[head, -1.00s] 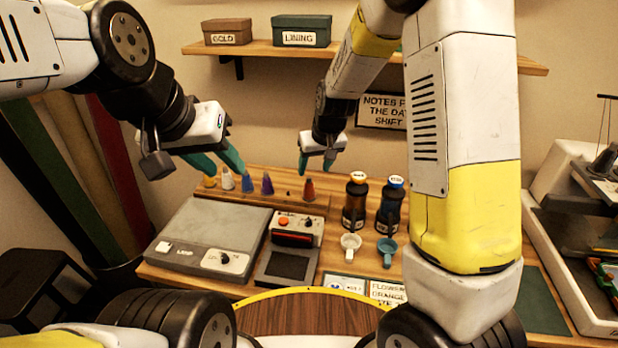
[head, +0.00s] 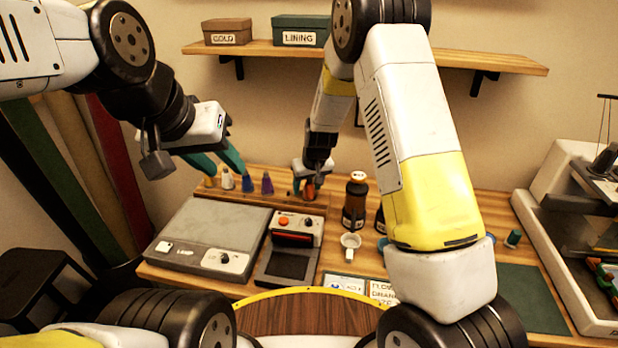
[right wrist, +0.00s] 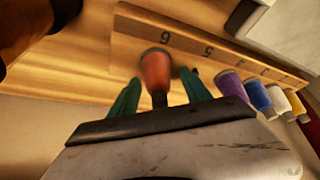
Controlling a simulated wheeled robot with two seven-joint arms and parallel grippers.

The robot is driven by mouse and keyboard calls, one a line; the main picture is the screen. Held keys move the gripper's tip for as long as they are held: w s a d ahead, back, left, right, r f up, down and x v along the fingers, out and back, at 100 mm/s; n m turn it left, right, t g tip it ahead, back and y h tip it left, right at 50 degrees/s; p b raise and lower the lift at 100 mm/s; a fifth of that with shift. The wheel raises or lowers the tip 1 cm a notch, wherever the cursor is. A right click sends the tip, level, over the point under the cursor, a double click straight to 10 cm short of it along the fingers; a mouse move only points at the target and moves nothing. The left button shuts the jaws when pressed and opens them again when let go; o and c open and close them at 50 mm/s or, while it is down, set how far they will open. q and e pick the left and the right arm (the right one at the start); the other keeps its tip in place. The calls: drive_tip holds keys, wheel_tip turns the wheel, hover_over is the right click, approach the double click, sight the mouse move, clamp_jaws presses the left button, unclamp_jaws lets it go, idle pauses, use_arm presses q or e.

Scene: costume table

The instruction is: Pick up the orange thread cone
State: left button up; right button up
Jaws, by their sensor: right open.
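The orange thread cone (head: 310,188), reddish-orange, stands at the right end of the wooden rack (head: 235,196), partly hidden by my right gripper in the head view. In the right wrist view the cone (right wrist: 156,70) shows between the two teal fingers, by the number 6. My right gripper (right wrist: 159,77) is open, with a finger on either side of the cone; I cannot tell whether either touches it. It also shows in the head view (head: 306,187). My left gripper (head: 227,168) is open and empty, above the rack's left part.
Purple (head: 267,184), blue (head: 247,182), white (head: 227,179) and yellow cones stand left on the rack. A brown bottle (head: 355,203) stands to the right.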

clamp_jaws()
drive_tip(key=shift+r, duration=0.1)
